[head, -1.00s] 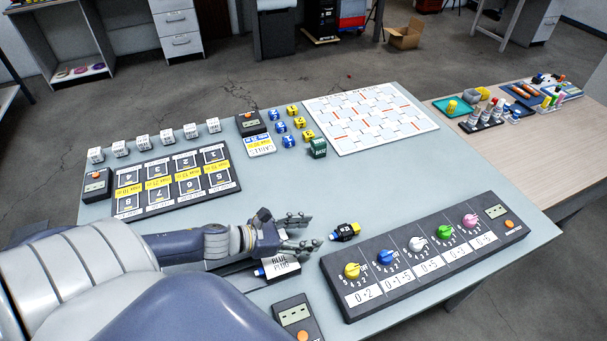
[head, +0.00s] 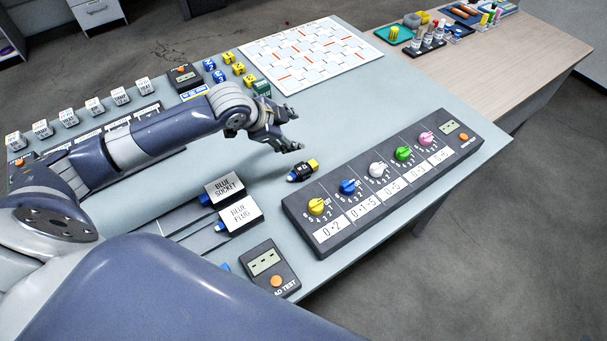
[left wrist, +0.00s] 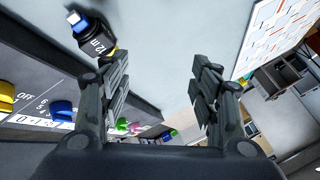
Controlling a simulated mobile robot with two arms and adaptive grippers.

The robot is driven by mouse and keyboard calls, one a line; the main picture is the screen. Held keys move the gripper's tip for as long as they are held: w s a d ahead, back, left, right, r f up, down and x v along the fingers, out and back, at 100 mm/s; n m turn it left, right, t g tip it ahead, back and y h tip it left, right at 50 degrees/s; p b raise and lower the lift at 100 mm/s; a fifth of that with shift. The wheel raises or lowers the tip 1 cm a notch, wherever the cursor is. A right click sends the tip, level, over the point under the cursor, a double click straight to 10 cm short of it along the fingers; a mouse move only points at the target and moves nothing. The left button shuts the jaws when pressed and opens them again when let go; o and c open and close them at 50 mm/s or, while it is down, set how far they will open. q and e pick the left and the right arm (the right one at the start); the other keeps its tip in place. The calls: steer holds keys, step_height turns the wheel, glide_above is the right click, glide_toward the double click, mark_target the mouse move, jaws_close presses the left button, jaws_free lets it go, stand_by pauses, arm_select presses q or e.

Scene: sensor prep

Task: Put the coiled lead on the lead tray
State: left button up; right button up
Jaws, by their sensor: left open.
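The short black piece with a blue end and a yellow band (head: 303,171), which seems to be the coiled lead, lies on the grey table left of the dial panel. In the left wrist view it shows at upper left, marked "12 m" (left wrist: 95,40). My left gripper (head: 292,129) is open and empty, above the table just beyond the lead and apart from it. Its two spread fingers (left wrist: 162,88) show in the left wrist view, with the lead outside them. A grey tray (head: 180,222) with "BLUE SOCKET" and "BLUE PLUG" cards may be the lead tray; my arm partly hides it.
The dial panel (head: 385,185) with coloured knobs stands right of the lead. A test box (head: 262,262) is near the front edge. Table between board and panel is clear.

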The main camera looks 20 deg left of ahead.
arm_select(q)
steer(key=s+d+r+n+g+b, duration=0.1)
steer(key=s+d+r+n+g, duration=0.1)
steer(key=s+n+g, duration=0.3)
steer(key=t, duration=0.1)
glide_above(304, 167)
steer(key=s+a, duration=0.1)
steer(key=a, duration=0.1)
steer(key=shift+n, duration=0.4)
steer(key=f, duration=0.5)
steer(key=shift+s+d+f, duration=0.1)
steer(key=shift+d+f, duration=0.1)
steer(key=shift+s+p+x, duration=0.2)
steer(key=shift+x, duration=1.1)
steer(key=shift+s+p+x, duration=0.15)
steer(key=shift+s+x, duration=0.05)
steer(key=shift+x, duration=1.1)
steer(key=shift+d+f, duration=0.1)
steer(key=c, duration=1.2)
steer(key=shift+c, duration=0.3)
steer(key=shift+t, duration=0.3)
